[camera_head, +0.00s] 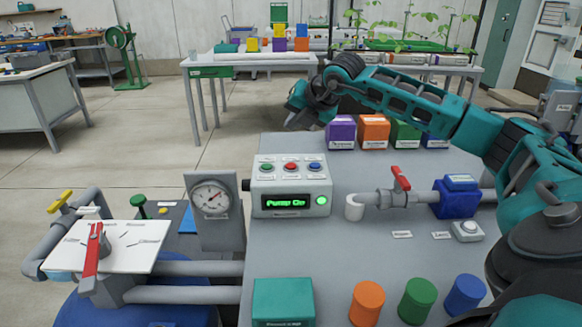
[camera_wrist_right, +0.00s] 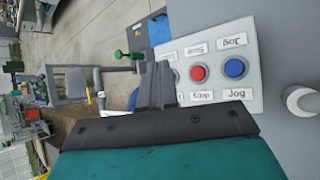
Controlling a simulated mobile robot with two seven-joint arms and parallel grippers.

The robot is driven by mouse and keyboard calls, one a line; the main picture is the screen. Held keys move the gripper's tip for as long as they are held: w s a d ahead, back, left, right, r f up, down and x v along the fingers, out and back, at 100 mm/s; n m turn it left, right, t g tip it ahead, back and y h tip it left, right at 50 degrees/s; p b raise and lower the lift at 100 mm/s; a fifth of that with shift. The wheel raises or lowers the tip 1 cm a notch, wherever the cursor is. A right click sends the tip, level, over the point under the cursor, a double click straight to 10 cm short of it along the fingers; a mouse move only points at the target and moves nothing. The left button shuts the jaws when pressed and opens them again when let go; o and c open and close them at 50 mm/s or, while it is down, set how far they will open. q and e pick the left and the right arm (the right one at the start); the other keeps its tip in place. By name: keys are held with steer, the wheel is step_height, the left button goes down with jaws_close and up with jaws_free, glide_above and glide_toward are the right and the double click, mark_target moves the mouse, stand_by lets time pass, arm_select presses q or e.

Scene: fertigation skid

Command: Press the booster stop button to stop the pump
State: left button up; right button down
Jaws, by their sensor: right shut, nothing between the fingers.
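The booster control box (camera_head: 290,205) stands on the grey skid top. Its screen reads "Pump On" and a green lamp (camera_head: 321,200) beside it is lit. On its top are a green button (camera_head: 266,167), a red button (camera_head: 291,167) and a blue button (camera_head: 315,166). The right wrist view shows the red button (camera_wrist_right: 198,73) labelled Stop and the blue button (camera_wrist_right: 235,68) labelled Jog. My right gripper (camera_head: 298,121) is shut and empty, above and beyond the box. In the wrist view its fingers (camera_wrist_right: 158,80) cover most of the green button. My left gripper is out of view.
A red-handled valve (camera_head: 401,178) and pipe stand right of the box, a gauge (camera_head: 210,197) left of it. Orange (camera_head: 367,303), green (camera_head: 417,300) and blue (camera_head: 465,295) cylinders stand in front. Coloured boxes (camera_head: 373,132) line the back edge.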

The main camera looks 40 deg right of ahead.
mark_target(294, 167)
step_height(294, 167, down, 7)
steer(key=b, duration=0.4)
steer(key=shift+f+b, duration=0.15)
steer(key=shift+b, duration=0.15)
steer(key=shift+f, duration=0.3)
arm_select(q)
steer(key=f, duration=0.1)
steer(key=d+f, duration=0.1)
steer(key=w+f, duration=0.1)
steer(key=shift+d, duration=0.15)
arm_select(e)
steer(key=shift+r, duration=0.1)
arm_select(q)
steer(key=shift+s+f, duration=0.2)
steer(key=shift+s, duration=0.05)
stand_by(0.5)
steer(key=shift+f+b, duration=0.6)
steer(key=shift+b, duration=0.2)
arm_select(e)
steer(key=shift+f, duration=0.45)
